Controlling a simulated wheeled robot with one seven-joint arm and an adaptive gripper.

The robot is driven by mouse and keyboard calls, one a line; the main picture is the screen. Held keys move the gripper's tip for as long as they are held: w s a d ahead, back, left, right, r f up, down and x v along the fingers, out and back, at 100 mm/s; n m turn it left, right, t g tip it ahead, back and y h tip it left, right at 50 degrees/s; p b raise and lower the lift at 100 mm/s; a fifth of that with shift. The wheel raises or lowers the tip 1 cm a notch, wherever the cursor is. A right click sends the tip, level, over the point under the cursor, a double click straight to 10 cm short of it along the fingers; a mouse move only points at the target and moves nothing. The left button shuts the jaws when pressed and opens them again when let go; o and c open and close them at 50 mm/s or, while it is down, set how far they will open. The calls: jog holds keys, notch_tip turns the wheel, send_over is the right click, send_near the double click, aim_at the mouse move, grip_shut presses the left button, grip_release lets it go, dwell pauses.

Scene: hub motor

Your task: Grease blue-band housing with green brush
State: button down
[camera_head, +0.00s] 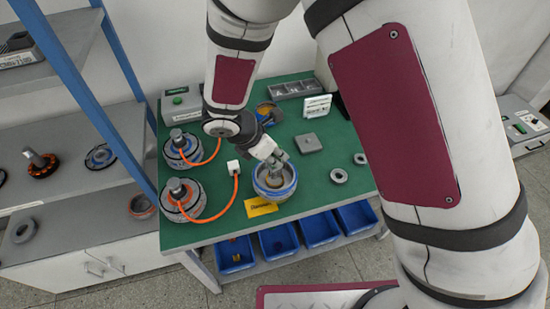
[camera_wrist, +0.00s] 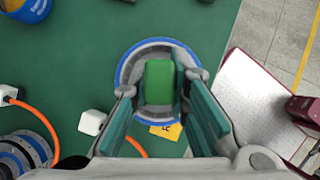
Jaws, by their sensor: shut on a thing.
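The blue-band housing (camera_head: 289,191) is a round grey ring with a blue band near the green table's front edge, by a yellow label. In the wrist view the housing (camera_wrist: 122,72) lies directly beyond the fingers. My gripper (camera_head: 276,160) is over the housing, pointing down at its opening. In the wrist view my gripper (camera_wrist: 162,88) is shut on the green brush (camera_wrist: 160,78), seen end-on as a green block over the housing's centre. The brush's lower end is hidden, so I cannot tell if it touches the housing.
Two motor units with orange cables (camera_head: 184,200) stand left on the green table (camera_head: 315,183). A white cable connector (camera_head: 234,167) is close left of the housing. Another blue housing (camera_wrist: 28,8) is farther back. Grey rings (camera_head: 339,175) lie right; blue bins (camera_head: 279,241) sit below.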

jog(key=shift+r+p, duration=1.25)
jog(key=shift+r, duration=1.7)
